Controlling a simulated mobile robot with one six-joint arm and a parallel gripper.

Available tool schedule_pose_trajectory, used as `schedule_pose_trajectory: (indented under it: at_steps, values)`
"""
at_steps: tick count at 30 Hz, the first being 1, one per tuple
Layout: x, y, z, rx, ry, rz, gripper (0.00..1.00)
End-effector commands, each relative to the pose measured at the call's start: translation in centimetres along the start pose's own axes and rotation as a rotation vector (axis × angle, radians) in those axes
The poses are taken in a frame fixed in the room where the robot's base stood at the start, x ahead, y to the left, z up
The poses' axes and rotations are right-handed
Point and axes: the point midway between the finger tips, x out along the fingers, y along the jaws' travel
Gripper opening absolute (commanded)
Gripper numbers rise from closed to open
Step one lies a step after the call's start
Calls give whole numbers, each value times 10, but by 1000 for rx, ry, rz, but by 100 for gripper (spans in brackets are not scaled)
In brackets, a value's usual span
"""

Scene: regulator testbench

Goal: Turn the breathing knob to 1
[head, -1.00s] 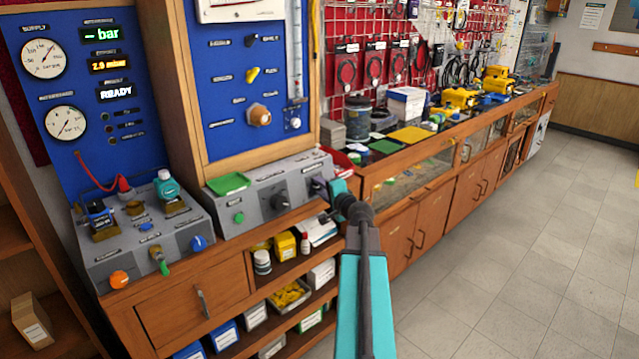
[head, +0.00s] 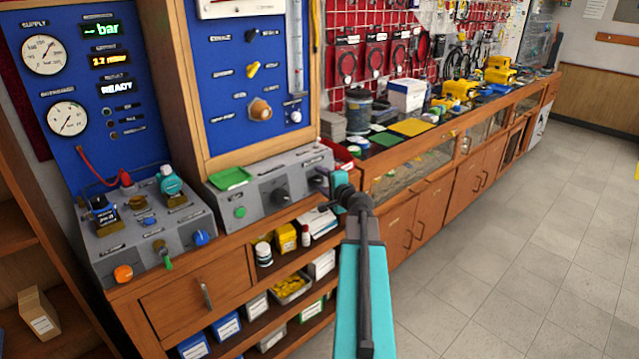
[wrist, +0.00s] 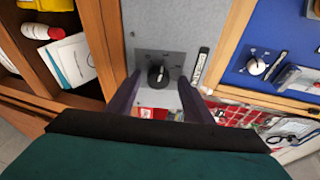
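A black knob (wrist: 157,76) with a pale pointer mark sits on a dark plate on the grey console (wrist: 165,25) in the wrist view. It is the console's right-hand knob; I cannot read its labels, so I cannot confirm it is the breathing knob. My gripper (wrist: 158,84) is open, its dark fingers on either side of the knob; contact cannot be told. In the head view my gripper (head: 326,181) is at the right end of the console and largely hides this knob. Another black knob (head: 280,197) is on the console's middle plate.
A green tray (head: 232,178) lies on the console. The left unit (head: 125,240) carries valves and knobs. A blue panel (head: 235,100) rises behind. Open shelves (head: 270,310) hold boxes below. The floor (head: 500,250) at right is clear.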

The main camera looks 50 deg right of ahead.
Motion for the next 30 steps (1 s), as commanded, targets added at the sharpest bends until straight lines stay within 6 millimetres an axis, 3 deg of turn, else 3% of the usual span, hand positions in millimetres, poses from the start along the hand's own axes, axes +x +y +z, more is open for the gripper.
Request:
schedule_pose_trajectory:
  at_steps: [14,30]
  values:
    - [-6,3,1,-2,-2,4,46]
    - [-57,3,2,-2,-2,3,46]
